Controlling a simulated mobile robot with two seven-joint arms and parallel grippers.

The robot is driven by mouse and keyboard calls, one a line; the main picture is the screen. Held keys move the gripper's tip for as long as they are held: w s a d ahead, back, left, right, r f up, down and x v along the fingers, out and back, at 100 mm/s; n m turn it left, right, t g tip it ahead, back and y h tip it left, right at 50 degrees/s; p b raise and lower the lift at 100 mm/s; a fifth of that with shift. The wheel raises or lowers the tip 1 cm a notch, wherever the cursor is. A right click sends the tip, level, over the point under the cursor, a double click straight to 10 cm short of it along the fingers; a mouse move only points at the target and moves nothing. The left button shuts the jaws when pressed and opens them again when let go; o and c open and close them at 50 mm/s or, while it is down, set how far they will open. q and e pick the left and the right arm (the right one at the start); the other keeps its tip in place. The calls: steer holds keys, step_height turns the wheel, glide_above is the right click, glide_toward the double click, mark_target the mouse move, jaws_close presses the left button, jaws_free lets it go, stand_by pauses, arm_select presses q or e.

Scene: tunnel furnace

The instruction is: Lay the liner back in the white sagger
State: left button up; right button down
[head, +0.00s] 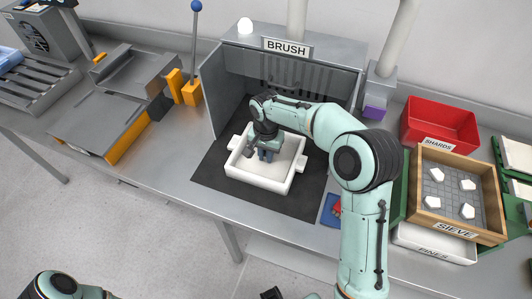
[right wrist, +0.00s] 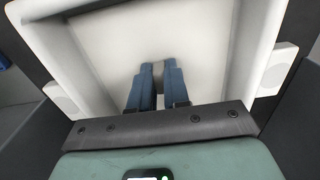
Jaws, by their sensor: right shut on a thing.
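The white sagger (head: 256,181) is a shallow square tray with side lugs on the dark mat in front of the brush booth. My right gripper (head: 267,153) is over its inside, pointing down. In the right wrist view its blue fingers (right wrist: 158,85) are shut on a small grey piece, which looks like the grip of the pale liner (right wrist: 200,40). The liner lies inside the sagger walls (right wrist: 32,40); whether it rests flat on the floor I cannot tell. Part of my left arm shows at the bottom left; its gripper cannot be made out.
The booth's grey panels (head: 225,100) stand left of and behind the sagger. To the right are a blue pad (head: 329,212), a red shards bin (head: 440,120), a wooden sieve (head: 465,160) with several white pieces, and a white pins tray (head: 430,246). A blue-knobbed lever (head: 194,45) stands left.

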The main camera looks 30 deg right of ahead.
steer(key=c, duration=1)
jaws_free()
steer(key=shift+r, duration=0.1)
arm_select(q)
steer(key=shift+w+r+p, duration=0.3)
steer(key=shift+r+p, duration=0.2)
steer(key=shift+r, duration=0.05)
steer(key=shift+w+r+p, duration=0.25)
steer(key=shift+r+p, duration=0.2)
steer(key=shift+r, duration=0.1)
arm_select(e)
step_height(320, 180, up, 13)
steer(key=shift+r, duration=0.1)
